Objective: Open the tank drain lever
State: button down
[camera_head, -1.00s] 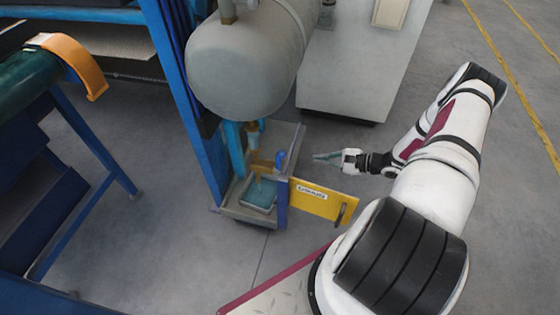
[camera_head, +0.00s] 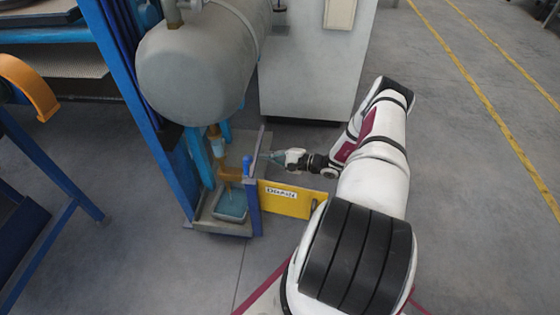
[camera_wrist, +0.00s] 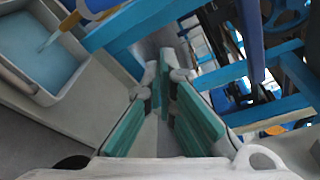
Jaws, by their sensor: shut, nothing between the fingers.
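The drain lever is a small blue handle (camera_head: 247,165) on a brass valve (camera_head: 230,173) under the grey tank. It stands roughly upright in the head view. Its blue end also shows at the top left of the wrist view (camera_wrist: 100,5). A thin stream falls below the valve towards a tray of blue-green liquid (camera_head: 231,204). The tray and stream show in the wrist view too (camera_wrist: 38,50). My gripper (camera_head: 272,155) has its teal fingers shut and empty. It is just right of the lever at the housing's open side; I cannot tell whether it touches anything.
A yellow panel marked DRAIN (camera_head: 290,200) stands open below my gripper. The grey tank (camera_head: 195,65) hangs above. A blue post (camera_head: 150,110) is on the left, and a grey cabinet (camera_head: 310,70) stands behind. The floor at right is clear.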

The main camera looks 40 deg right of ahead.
jog(key=shift+s+a+r, duration=0.2)
jog(key=shift+a+r, duration=0.25)
jog(key=shift+a, duration=0.4)
jog(key=shift+s+a+r, duration=0.15)
jog(key=shift+a+r, duration=0.3)
jog(key=shift+a, duration=0.35)
jog(key=shift+a+r, duration=0.1)
jog(key=shift+s+a+r+p, duration=0.3)
jog(key=shift+a+p, duration=0.2)
jog(key=shift+a, duration=0.1)
